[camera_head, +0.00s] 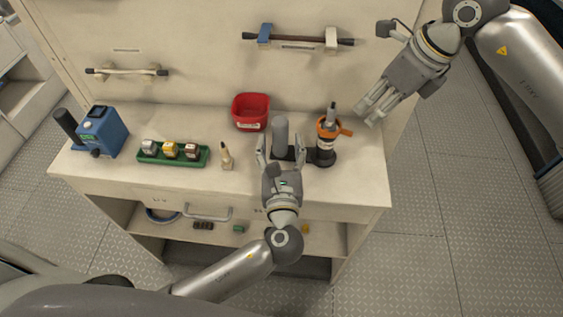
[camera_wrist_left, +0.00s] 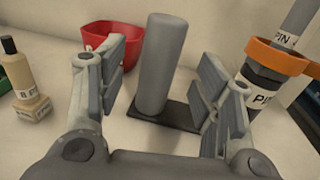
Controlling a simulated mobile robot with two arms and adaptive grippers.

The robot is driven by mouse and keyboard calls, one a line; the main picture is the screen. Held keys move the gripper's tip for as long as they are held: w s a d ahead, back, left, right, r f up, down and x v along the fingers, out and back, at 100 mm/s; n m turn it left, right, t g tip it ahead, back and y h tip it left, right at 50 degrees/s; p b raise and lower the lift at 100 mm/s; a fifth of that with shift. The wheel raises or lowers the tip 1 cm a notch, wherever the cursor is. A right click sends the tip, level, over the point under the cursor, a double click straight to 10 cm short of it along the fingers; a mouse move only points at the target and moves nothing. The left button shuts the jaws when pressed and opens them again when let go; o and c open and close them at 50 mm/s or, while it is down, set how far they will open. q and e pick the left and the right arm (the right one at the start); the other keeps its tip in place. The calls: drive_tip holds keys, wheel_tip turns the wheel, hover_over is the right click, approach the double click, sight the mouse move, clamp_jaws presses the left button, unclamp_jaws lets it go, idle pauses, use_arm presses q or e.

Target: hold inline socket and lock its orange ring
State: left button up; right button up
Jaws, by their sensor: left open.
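The inline socket (camera_head: 326,155) stands upright at the right of the worktop, black with a white label. Its orange ring (camera_head: 328,127) has a tab pointing right; a grey plug (camera_head: 332,110) rises from it. In the left wrist view the ring (camera_wrist_left: 278,56) is at the right edge. A grey upright cylinder (camera_head: 281,128) stands left of the socket on a dark base plate. My left gripper (camera_head: 281,154) is open, its fingers on either side of the cylinder (camera_wrist_left: 160,65), apart from it. My right gripper (camera_head: 368,108) is open and empty, right of the socket.
A red bin (camera_head: 250,112) stands behind the left gripper. Bars are mounted on the back panel. The front right worktop is clear.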

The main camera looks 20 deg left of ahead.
sight(280, 139)
use_arm(q)
drive_tip(key=shift+x, duration=2.3)
